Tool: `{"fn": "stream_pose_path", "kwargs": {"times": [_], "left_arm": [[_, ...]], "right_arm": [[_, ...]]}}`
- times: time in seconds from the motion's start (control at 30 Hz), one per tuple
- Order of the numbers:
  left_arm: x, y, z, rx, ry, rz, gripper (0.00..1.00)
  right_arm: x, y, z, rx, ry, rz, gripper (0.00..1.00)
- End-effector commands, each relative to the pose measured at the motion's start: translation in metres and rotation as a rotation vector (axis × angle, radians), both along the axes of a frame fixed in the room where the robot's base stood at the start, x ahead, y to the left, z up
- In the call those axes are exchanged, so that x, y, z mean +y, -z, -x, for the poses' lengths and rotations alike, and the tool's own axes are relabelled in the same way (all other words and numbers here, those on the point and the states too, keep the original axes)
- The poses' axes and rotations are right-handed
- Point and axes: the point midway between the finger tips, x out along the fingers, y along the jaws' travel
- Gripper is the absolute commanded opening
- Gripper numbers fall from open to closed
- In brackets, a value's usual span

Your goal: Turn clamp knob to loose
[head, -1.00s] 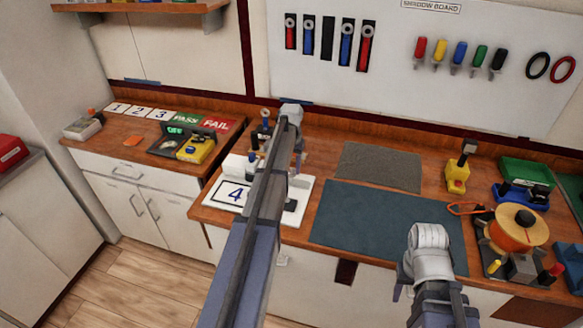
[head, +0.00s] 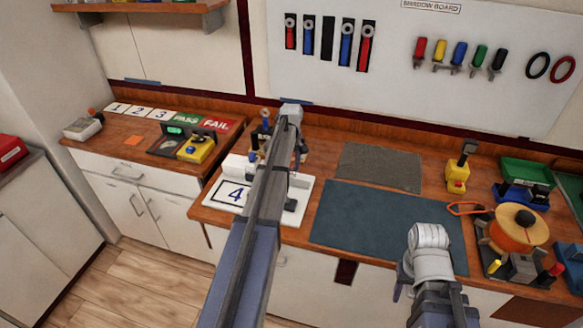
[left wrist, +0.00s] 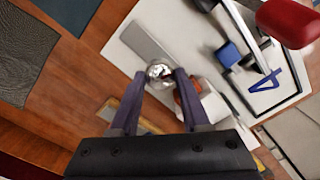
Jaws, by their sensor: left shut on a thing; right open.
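The clamp knob (left wrist: 158,71) is a small round shiny metal knob in the left wrist view, on the white base plate (left wrist: 125,36) with a grey bar. My left gripper (left wrist: 160,76) has its two fingers around this knob, shut on it. In the head view my left arm reaches over the white fixture (head: 302,190), and the arm hides the knob and fingertips. A card marked 4 (head: 234,194) lies on the fixture's left part. My right gripper (head: 428,262) hangs open and empty by the bench's front edge; its fingers are mostly hidden.
A blue-green mat (head: 375,222) and a grey mat (head: 380,166) lie right of the fixture. An orange spool (head: 515,226) and a yellow device (head: 457,178) stand further right. A red handle (left wrist: 290,22) shows near the fixture in the left wrist view.

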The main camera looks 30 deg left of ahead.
Motion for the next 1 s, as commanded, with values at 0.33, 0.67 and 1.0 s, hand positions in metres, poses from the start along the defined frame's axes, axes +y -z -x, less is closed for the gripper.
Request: {"fn": "stream_pose_path", "kwargs": {"times": [0.33,0.67,1.0], "left_arm": [[-0.0002,0.0001,0.0003,0.0,-0.137,0.0,0.0],[-0.0002,0.0001,0.0003,0.0,-0.166,0.001,0.0],[-0.0002,0.0001,0.0003,0.0,-0.165,0.001,0.55]], "right_arm": [[0.0,0.0001,0.0,0.0,0.0,0.0,0.5],[0.0,0.0001,0.0,0.0,0.0,0.0,0.5],[0.0,0.0001,0.0,0.0,0.0,0.0,0.5]]}}
